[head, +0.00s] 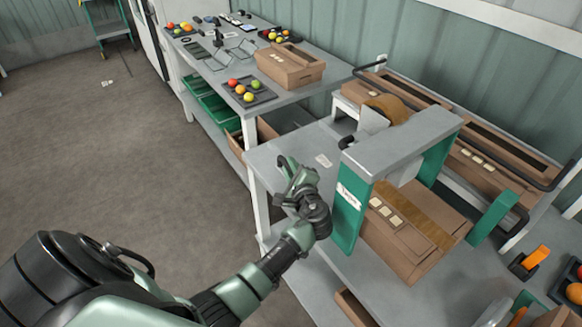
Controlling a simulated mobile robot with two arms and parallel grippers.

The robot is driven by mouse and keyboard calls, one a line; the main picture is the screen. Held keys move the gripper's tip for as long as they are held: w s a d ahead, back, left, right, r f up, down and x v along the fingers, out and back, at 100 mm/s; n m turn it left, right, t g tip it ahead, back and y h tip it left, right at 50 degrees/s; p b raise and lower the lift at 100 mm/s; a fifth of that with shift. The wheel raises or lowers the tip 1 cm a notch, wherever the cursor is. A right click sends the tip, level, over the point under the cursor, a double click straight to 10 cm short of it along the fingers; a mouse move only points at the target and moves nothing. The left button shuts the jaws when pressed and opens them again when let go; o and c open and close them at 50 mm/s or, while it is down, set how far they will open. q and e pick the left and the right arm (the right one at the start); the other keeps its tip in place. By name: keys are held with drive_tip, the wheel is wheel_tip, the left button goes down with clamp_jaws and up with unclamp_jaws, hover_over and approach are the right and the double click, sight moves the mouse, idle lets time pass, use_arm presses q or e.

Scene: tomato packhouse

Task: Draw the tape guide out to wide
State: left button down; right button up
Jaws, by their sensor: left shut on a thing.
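The taping machine (395,145) stands on the grey bench, with a grey top beam, green side legs and a tape roll (396,107) behind the beam. A brown carton (400,245) with a tape strip along its top sits under the beam. My left gripper (290,168) is at the bench's left edge, just left of the near green leg. It is shut on a small part that I take to be the tape guide; the fingers and wrist hide most of it, so its setting cannot be read. My right gripper is out of view.
More flat cartons (480,170) lie behind the machine inside a dark rail. A second table (300,92) at the back holds a carton (290,68) and a dark tray (250,101) of tomatoes. An orange-handled tool (535,258) lies at right.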

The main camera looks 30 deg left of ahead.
use_arm(q)
drive_tip(key=s, duration=0.1)
drive_tip(key=s+a+p, duration=0.1)
drive_tip(key=s, duration=0.1)
drive_tip(key=shift+s+a+f+p, duration=0.1)
drive_tip(key=shift+p, duration=0.2)
drive_tip(key=shift+f, duration=0.1)
drive_tip(key=c, duration=1.4)
unclamp_jaws()
drive_tip(key=shift+o, duration=0.2)
drive_tip(key=shift+a, duration=0.1)
drive_tip(key=shift+s+d, duration=0.25)
drive_tip(key=shift+d, duration=0.15)
drive_tip(key=v, duration=0.3)
drive_tip(key=b+v, duration=0.1)
drive_tip(key=v, duration=0.3)
drive_tip(key=shift+s+a+r, duration=0.1)
drive_tip(key=shift+r, duration=0.1)
